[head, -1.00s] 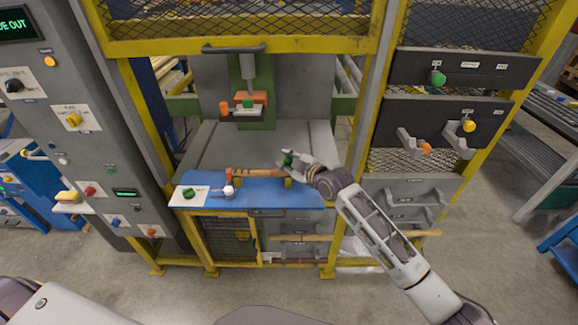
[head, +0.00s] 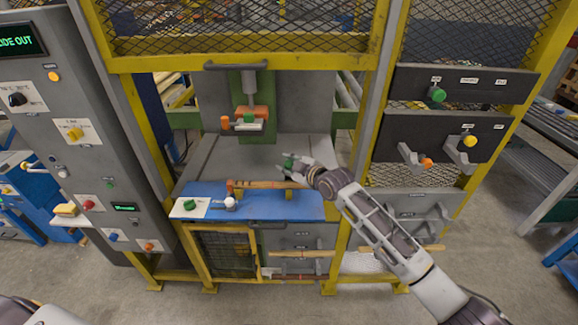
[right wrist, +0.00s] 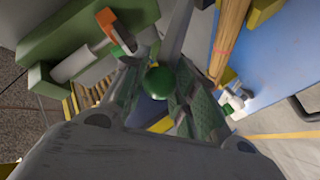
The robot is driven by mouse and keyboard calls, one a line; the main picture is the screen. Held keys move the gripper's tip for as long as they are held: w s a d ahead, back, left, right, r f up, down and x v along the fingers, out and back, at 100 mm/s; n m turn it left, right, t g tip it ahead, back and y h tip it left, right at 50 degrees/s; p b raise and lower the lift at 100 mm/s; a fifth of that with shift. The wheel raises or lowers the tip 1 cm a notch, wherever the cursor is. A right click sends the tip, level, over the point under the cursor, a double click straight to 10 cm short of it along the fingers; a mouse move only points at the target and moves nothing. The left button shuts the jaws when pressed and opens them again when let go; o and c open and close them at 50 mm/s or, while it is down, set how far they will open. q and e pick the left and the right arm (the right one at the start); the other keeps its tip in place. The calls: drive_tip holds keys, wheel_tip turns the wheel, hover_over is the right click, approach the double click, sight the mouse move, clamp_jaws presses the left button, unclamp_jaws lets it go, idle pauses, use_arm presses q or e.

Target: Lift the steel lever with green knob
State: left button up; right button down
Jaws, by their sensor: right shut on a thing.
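The green knob (right wrist: 157,82) shows as a round green ball between the fingers of my right gripper (right wrist: 160,95) in the right wrist view. A grey steel bar (right wrist: 177,32) runs up from behind it and looks like its lever. In the head view my right gripper (head: 285,165) is above the back edge of the blue mat, shut on the green knob. There the knob is small and hard to tell from the green finger pads, and the lever's foot is hidden. My left gripper is out of view.
A turned wood piece (head: 265,184) lies across the blue mat (head: 270,207) just below the gripper. A press with an orange block (head: 262,112) stands behind. Yellow posts (head: 362,130) frame the bay. Another green knob (head: 438,95) is on the right panel, and a green button (head: 190,204) is at front left.

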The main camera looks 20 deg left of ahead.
drive_tip(key=shift+a+r, duration=0.2)
drive_tip(key=shift+r, duration=0.65)
drive_tip(key=c, duration=1.3)
unclamp_jaws()
drive_tip(key=shift+s+d, duration=0.1)
drive_tip(key=shift+o, duration=1)
drive_tip(key=shift+s+f, duration=0.15)
drive_tip(key=shift+s, duration=0.05)
drive_tip(key=shift+w+d+f, duration=0.1)
drive_tip(key=shift+w+f, duration=0.05)
drive_tip(key=shift+f, duration=0.15)
drive_tip(key=v, duration=1.2)
